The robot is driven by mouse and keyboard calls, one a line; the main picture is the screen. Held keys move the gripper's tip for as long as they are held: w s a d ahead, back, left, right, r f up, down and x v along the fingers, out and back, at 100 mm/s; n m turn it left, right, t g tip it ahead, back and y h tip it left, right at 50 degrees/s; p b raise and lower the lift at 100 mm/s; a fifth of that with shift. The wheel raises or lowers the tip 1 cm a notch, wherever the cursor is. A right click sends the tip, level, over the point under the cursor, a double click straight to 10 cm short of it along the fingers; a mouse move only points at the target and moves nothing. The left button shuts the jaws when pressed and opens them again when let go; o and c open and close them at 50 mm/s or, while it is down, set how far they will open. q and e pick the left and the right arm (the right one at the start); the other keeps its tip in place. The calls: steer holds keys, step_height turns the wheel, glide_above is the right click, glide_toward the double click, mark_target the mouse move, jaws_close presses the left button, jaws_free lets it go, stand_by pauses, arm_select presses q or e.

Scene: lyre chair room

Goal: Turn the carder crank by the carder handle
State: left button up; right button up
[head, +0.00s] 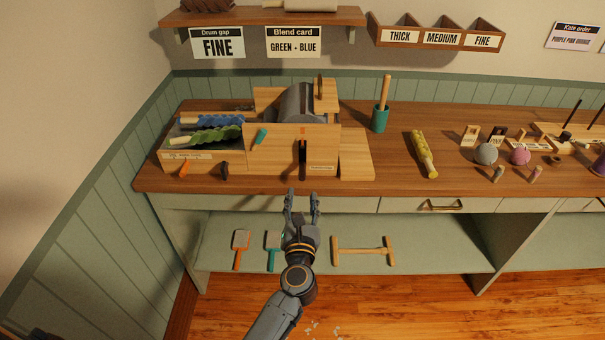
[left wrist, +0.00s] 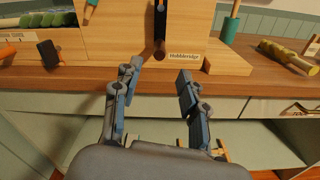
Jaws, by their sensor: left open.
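The drum carder (head: 262,142) is a light wooden box on the bench with a grey drum (head: 298,103) on top. Its dark crank (head: 303,153) hangs straight down on the front panel, and it also shows in the left wrist view (left wrist: 160,22). The dark carder handle (head: 302,174) is at the crank's lower end; in the left wrist view the handle (left wrist: 159,52) appears end-on. My left gripper (head: 302,196) is open and empty in front of the bench edge. Its fingers (left wrist: 160,72) point toward the handle, which lies beyond them, apart. My right gripper is not in view.
A tray with blue and green wool (head: 216,134) is at the carder's left. A teal pot (head: 380,119) and a yellow-green roll (head: 421,155) stand and lie to the right. The lower shelf (head: 440,240) holds brushes and a wooden tool. Space before the crank is clear.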

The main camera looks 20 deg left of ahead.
mark_target(302, 179)
arm_select(q)
steer(key=shift+x, duration=2.15)
steer(key=shift+b+x, duration=1)
steer(key=shift+x, duration=1.9)
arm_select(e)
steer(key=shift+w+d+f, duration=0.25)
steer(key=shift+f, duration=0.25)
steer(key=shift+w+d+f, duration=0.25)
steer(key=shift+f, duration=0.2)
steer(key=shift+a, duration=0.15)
arm_select(q)
jaws_close()
